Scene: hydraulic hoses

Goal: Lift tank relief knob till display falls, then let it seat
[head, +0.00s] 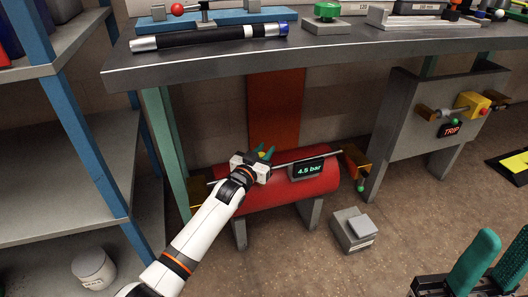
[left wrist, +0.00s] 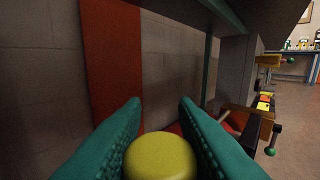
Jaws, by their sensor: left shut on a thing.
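The red tank (head: 305,190) lies on grey legs under the bench. Its dark display (head: 308,170) reads 4.5 bar in green. My left gripper (head: 265,153) reaches over the top of the tank, left of the display. In the left wrist view, the yellow relief knob (left wrist: 160,158) sits between the two teal fingers of the left gripper, which is shut on it. The knob's stem and seat are hidden, so I cannot tell whether it is lifted. My right gripper (head: 494,257) is at the bottom right, fingers apart, with nothing seen between them.
The grey bench (head: 330,51) overhangs the tank. A thin rod (head: 330,151) runs along the tank to an orange-brown fitting (head: 355,160). A grey box (head: 354,231) stands on the floor in front. A panel with a TRIP display (head: 451,130) stands to the right.

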